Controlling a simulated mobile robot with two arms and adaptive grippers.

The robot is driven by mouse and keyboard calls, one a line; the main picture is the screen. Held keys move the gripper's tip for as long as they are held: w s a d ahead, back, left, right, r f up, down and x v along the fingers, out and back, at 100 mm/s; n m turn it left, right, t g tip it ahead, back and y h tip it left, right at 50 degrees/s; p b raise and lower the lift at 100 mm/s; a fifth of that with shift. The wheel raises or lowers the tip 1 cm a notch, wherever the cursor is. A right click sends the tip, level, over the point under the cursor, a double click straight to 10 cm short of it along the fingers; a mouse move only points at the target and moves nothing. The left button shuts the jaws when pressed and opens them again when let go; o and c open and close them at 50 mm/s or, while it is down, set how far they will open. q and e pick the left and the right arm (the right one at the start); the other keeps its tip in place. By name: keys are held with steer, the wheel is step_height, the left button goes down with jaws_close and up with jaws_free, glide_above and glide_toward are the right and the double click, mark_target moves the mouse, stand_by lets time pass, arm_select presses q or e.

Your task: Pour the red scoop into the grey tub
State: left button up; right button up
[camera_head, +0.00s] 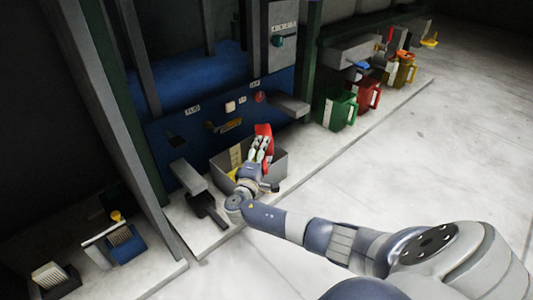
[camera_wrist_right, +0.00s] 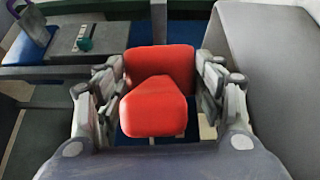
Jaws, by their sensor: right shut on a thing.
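My right gripper (camera_head: 258,160) is shut on the red scoop (camera_head: 264,131) and holds it at the grey tub (camera_head: 272,177), over or just inside its opening. In the right wrist view the red scoop (camera_wrist_right: 153,105) sits between the two fingers of my right gripper (camera_wrist_right: 158,95). The scoop's bowl faces away from that view, so its contents are hidden. A yellow patch shows inside the tub on the left. The tub stands on the pale floor strip before the blue press panel. My left gripper is not in view.
Green (camera_head: 338,108), red (camera_head: 368,94) and yellow (camera_head: 402,70) jugs stand in a row at the right. A grey lever or pedal (camera_head: 206,206) stands left of the tub. Brushes (camera_head: 121,237) lie at the lower left. The floor at right is clear.

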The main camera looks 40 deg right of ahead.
steer(key=n, duration=0.1)
steer(key=a+n+t, duration=0.1)
steer(key=n, duration=0.2)
steer(key=shift+w+a+r+t+h, duration=0.15)
steer(key=shift+w+t+h, duration=0.15)
steer(key=shift+w+h, duration=0.1)
steer(key=shift+s, duration=0.1)
stand_by(0.8)
